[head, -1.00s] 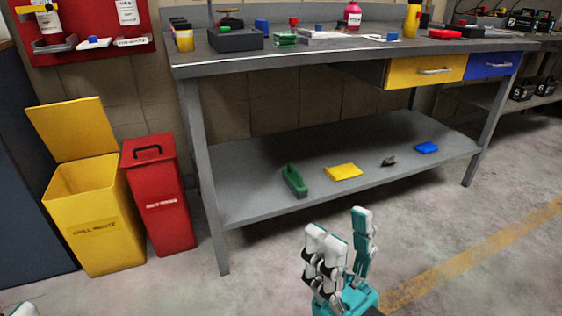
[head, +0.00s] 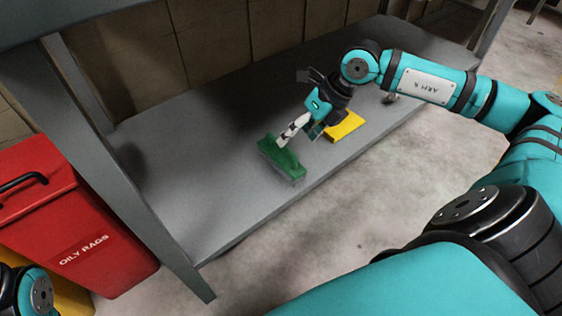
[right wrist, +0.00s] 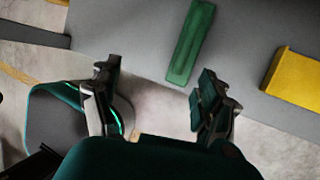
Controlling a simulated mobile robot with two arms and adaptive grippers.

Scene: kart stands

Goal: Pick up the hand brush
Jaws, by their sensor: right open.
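The hand brush (head: 282,157) is green with paler bristles along its lower edge. It rests on the grey lower shelf of the bench, near the front edge. My right gripper (head: 292,130) is right over the brush in the head view, and its fingers partly cover the brush's back. In the right wrist view the right gripper (right wrist: 158,92) is open with nothing between its fingers. There the brush (right wrist: 191,42) lies beyond the fingertips, nearer the right finger. I cannot tell whether a finger touches it. My left gripper is not in view.
A yellow item (head: 345,126) lies close to the brush on the shelf (head: 190,170), with a small dark item (head: 389,98) farther right. A bench leg (head: 125,180) and a red bin (head: 75,225) stand left. The shelf left of the brush is clear.

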